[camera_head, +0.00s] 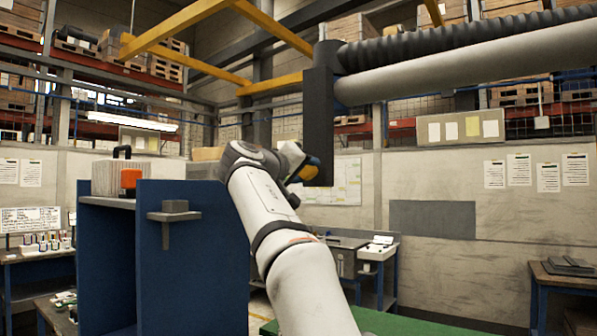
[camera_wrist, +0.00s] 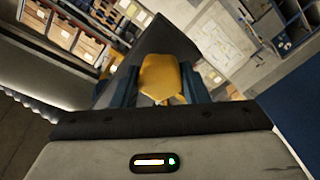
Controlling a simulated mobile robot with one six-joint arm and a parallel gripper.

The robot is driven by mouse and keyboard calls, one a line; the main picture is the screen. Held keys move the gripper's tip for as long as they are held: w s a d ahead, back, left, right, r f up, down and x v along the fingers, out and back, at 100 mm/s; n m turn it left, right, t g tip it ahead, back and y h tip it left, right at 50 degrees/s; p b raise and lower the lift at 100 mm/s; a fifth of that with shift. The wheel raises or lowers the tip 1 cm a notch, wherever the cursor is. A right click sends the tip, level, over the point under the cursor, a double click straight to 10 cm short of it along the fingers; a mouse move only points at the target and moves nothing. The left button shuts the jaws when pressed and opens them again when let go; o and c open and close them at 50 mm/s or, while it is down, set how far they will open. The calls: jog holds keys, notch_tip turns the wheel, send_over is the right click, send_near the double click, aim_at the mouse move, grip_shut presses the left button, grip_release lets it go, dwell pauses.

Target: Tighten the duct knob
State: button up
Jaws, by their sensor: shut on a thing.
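The yellow duct knob (camera_wrist: 160,78) is in the middle of the wrist view, between the two blue fingers of my gripper (camera_wrist: 159,92). The fingers are shut on it from both sides. Behind it is the dark duct housing, which in the head view is a dark upright block (camera_head: 321,110) at the end of the duct pipe (camera_head: 465,68). In the head view my gripper (camera_head: 311,170) is at the lower part of this block, and my wrist partly hides it. The knob's far side and its shaft are hidden.
A ribbed black hose (camera_head: 460,36) runs above the pipe to the right. A blue cabinet (camera_head: 190,260) with an orange-and-beige case (camera_head: 120,178) on it stands at the left. Yellow beams (camera_head: 200,65) cross overhead. Work tables stand along the back wall.

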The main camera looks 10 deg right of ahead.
jog(key=shift+f, duration=0.15)
jog(key=o, duration=0.8)
jog(key=shift+d, duration=0.2)
jog(key=shift+o, duration=0.9)
jog(key=shift+a, duration=0.1)
jog(key=b+v, duration=0.2)
jog(key=v, duration=0.5)
jog(key=shift+s+a, duration=0.3)
